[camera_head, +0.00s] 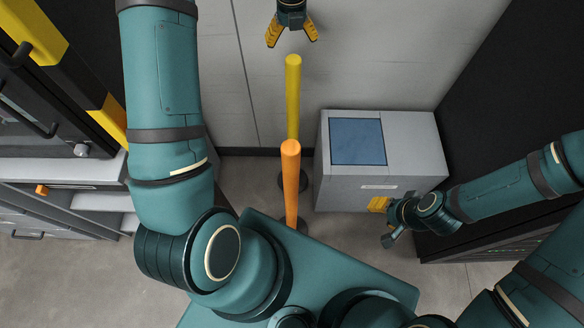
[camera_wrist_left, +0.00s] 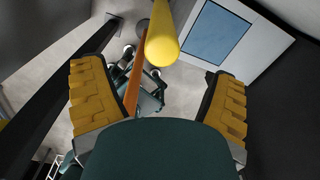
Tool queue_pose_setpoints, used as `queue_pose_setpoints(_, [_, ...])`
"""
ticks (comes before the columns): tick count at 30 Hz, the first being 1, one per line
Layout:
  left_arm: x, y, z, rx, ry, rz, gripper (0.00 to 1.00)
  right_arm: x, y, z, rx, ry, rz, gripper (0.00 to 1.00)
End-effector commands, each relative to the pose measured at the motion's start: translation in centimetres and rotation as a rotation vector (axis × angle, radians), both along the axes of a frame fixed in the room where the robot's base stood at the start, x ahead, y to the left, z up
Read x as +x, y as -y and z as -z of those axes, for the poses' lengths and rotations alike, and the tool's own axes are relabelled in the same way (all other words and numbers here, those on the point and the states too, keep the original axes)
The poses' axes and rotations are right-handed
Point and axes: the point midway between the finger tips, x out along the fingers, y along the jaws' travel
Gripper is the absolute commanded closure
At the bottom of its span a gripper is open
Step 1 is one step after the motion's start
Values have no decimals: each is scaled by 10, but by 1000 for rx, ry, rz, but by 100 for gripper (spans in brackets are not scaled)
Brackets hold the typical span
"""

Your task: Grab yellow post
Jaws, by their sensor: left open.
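The yellow post (camera_head: 293,95) stands upright near the back wall, its lower part hidden behind the orange post. In the left wrist view the round top of the yellow post (camera_wrist_left: 163,45) lies between and beyond the two finger pads. My left gripper (camera_head: 292,42) is open and empty at the top of the head view, its fingers spread just above the post's top in the picture. It touches nothing that I can see. My right gripper (camera_head: 383,222) is low at the right, its fingers apart and empty, near the grey box.
An orange post (camera_head: 290,185) stands in front of the yellow one, close to it in the picture. A grey box with a blue panel (camera_head: 357,141) is to the right. Dark cabinets (camera_head: 487,130) fill the right side. Shelving (camera_head: 60,200) is at the left.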

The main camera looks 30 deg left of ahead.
Motion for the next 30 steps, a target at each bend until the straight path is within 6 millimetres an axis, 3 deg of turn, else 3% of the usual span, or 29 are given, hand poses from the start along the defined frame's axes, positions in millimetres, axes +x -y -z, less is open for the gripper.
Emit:
queue_pose_setpoints(1, [-1, 0, 13, 0, -4, -1, 14, 0, 0, 4, 0, 1, 0, 53])
queue_pose_setpoints(6, [0, 0, 39, -1, -1, -1, 14, 2, 0, 9, -1, 4, 0, 53])
queue_pose_setpoints(16, [-1, 2, 59, -1, -1, -2, 14, 3, 0, 13, -1, 6, 1, 53])
queue_pose_setpoints(25, [-2, 6, 100, 0, -1, -3, 14, 5, 0, 24, -2, 12, 2, 53])
queue_pose_setpoints(30, [-1, 6, 102, 0, 1, -3, 14, 5, 1, 23, -2, 12, 2, 53])
